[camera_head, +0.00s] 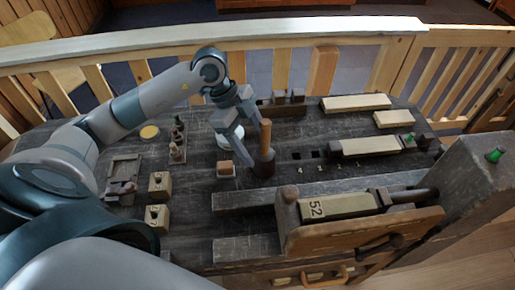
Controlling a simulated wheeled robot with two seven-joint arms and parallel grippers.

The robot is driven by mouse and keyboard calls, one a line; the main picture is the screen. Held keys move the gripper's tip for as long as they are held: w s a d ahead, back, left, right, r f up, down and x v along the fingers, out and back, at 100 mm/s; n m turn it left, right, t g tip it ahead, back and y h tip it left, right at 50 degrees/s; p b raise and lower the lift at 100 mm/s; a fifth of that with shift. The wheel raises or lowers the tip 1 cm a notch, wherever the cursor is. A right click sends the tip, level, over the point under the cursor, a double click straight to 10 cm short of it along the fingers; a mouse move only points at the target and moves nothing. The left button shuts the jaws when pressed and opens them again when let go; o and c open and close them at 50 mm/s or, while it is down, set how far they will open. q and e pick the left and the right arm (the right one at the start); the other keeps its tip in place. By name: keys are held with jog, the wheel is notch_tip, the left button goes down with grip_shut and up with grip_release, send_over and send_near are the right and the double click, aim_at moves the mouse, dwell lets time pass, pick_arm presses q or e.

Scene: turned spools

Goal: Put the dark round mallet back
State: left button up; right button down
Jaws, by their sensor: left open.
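The dark round mallet (264,165) stands upright on the dark bench top, head down, with its light wooden handle (266,134) pointing up. My left gripper (250,131) is open, just left of the handle and at about its height. Its fingers point down toward the mallet. I cannot tell whether the handle lies between the fingers or touches one. My right gripper is not in view.
Square holes (318,154) with number marks lie right of the mallet. A small orange-topped block (225,168) sits to its left. A vise holds a block marked 52 (340,206) in front. Pale boards (356,103) lie at back right, and a wooden railing runs behind.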

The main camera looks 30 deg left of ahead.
pick_arm(q)
jog(key=b+v, duration=0.1)
jog(key=v, duration=0.8)
jog(key=shift+r, duration=0.3)
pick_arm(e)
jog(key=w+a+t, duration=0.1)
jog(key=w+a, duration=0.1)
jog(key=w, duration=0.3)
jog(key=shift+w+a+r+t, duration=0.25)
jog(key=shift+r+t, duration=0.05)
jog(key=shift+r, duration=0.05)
pick_arm(q)
jog(key=shift+s+a, duration=0.1)
jog(key=shift+a, duration=0.05)
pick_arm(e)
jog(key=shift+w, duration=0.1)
